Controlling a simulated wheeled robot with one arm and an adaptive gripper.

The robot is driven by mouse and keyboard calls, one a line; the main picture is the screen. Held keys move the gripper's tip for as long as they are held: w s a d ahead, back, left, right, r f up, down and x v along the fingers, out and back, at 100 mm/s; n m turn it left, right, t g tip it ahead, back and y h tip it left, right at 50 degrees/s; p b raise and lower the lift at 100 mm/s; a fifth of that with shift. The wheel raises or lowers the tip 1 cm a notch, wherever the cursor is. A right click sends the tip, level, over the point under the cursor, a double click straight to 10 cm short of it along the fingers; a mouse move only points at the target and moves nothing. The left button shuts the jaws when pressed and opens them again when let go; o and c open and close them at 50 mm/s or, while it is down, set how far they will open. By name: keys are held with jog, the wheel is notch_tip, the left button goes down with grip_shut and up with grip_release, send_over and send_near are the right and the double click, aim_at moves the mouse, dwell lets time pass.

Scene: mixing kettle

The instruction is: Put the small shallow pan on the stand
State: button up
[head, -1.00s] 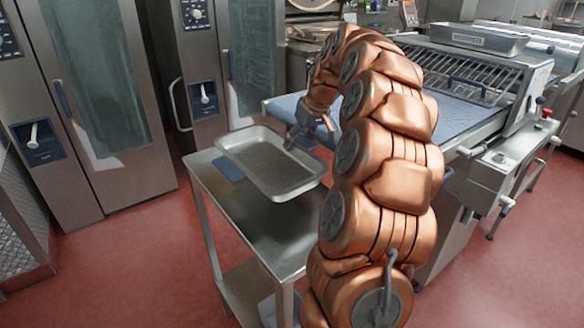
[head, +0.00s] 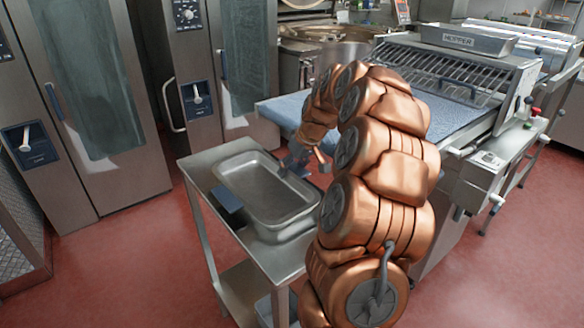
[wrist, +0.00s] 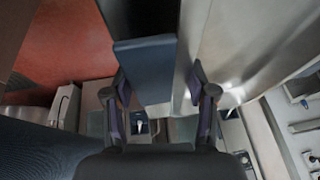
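The small shallow pan (head: 262,190) is a grey metal rectangular tray with a raised rim. In the head view it sits level on the top of the metal stand (head: 204,160), with no clear gap under it. A flat dark blue piece (head: 228,199) sticks out at its left side. My gripper (head: 296,162) is at the pan's far right rim. In the wrist view the two fingers (wrist: 160,90) are apart, on either side of a dark blue flat piece (wrist: 145,68). There is a gap beside the right finger. My arm hides part of the pan's right side.
A conveyor machine with a blue belt (head: 285,112) stands behind and to the right. Tall ovens (head: 95,100) are at the left. A large kettle (head: 330,45) is at the back. Red floor (head: 130,250) is free left of the stand.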

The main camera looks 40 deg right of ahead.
jog(key=o, duration=0.5)
jog(key=shift+c, duration=0.2)
jog(key=b+v, duration=0.2)
jog(key=v, duration=0.9)
jog(key=shift+w, duration=0.1)
jog(key=shift+s+r+b, duration=0.25)
jog(key=shift+r+b, duration=0.05)
jog(key=shift+r, duration=0.15)
